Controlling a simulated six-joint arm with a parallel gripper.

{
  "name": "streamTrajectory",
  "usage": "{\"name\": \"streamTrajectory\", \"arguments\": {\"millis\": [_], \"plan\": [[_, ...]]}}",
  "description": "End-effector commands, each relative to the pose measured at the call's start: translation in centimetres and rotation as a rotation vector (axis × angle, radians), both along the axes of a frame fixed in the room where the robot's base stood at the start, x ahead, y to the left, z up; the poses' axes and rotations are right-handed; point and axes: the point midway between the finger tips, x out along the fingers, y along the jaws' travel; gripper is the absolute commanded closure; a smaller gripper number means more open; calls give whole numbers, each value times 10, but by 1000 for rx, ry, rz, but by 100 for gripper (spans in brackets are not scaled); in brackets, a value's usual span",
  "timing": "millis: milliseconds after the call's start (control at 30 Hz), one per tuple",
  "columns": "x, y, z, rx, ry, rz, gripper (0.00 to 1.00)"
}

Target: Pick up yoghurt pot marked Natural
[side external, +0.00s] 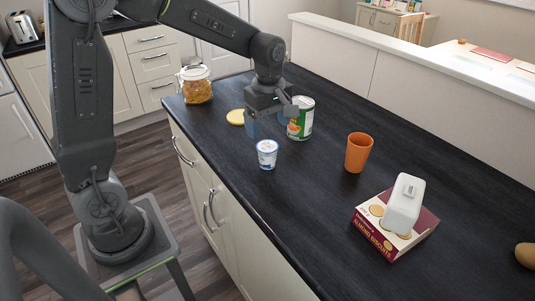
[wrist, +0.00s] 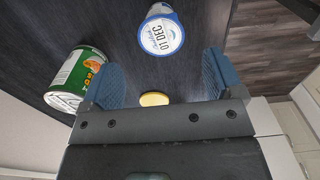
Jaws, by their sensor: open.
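A small white and blue yoghurt pot (side external: 267,154) stands upright on the dark worktop. My gripper (side external: 267,125) is open and empty, above the worktop and just behind the pot in the side view. In the wrist view, the blue fingers of my gripper (wrist: 164,75) stand wide apart, with the pot beyond their tips and not touching them.
A green-labelled can (side external: 305,118) stands close beside my gripper. A yellow disc (side external: 235,117) lies near it. An orange cup (side external: 358,152), an almond biscuits box (side external: 372,230) bearing a white object (side external: 404,205), and a glass jar (side external: 197,90) stand further off. The worktop's front edge is near the pot.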

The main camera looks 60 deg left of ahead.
Motion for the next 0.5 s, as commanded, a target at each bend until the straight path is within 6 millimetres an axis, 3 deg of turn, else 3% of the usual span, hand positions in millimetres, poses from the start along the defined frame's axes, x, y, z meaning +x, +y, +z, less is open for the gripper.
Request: {"name": "streamTrajectory", "arguments": {"millis": [133, 500], "plan": [[-1, 0, -27, 0, 3, -1, 14], [-2, 0, -61, 0, 4, -2, 14]]}}
